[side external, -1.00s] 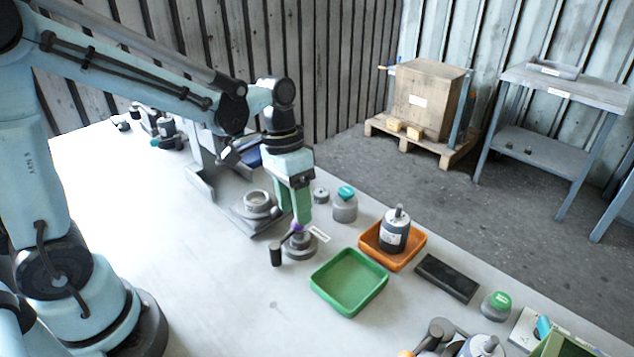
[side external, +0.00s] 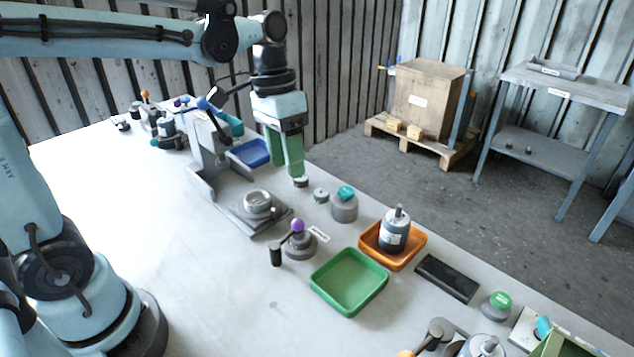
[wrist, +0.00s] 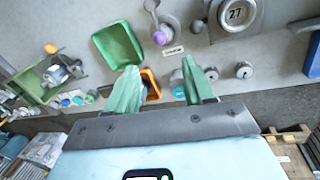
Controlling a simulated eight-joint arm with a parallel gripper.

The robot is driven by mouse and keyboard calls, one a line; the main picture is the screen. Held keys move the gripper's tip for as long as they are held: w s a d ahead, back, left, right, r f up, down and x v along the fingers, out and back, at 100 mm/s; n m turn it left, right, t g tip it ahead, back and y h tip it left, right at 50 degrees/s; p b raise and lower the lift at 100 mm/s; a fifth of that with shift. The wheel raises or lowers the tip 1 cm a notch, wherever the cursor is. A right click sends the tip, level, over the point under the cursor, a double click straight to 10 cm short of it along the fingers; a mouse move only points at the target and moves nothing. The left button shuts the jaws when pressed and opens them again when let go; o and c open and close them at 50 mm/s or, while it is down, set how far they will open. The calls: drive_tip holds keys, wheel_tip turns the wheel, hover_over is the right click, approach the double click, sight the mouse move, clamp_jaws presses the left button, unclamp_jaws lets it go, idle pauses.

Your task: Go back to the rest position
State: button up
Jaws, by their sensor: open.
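My gripper (side external: 289,172) hangs above the back part of the table, pointing down. Its green fingers are apart and hold nothing; in the wrist view the two fingers (wrist: 158,75) show a clear gap. In the side view it is above and left of a grey pot with a teal top (side external: 345,203). A round base with a purple-knobbed lever (side external: 299,240) stands on the table below and in front of the gripper, apart from it. The purple knob also shows in the wrist view (wrist: 160,38).
A green tray (side external: 349,283) is empty. An orange tray (side external: 409,262) holds a motor-like cylinder (side external: 394,230). A ring fixture on a plate (side external: 257,204), a grey press-like stand (side external: 207,150), a blue bin (side external: 250,153) and a dark block (side external: 447,277) stand nearby. The front left table is clear.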

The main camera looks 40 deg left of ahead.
drive_tip(key=s+a+f+n+t+y, duration=0.1)
drive_tip(key=s+f+n+t+y, duration=0.1)
drive_tip(key=s+t, duration=0.3)
drive_tip(key=f+t, duration=0.1)
drive_tip(key=t, duration=0.1)
drive_tip(key=shift+s+a+t, duration=0.3)
drive_tip(key=shift+a, duration=0.1)
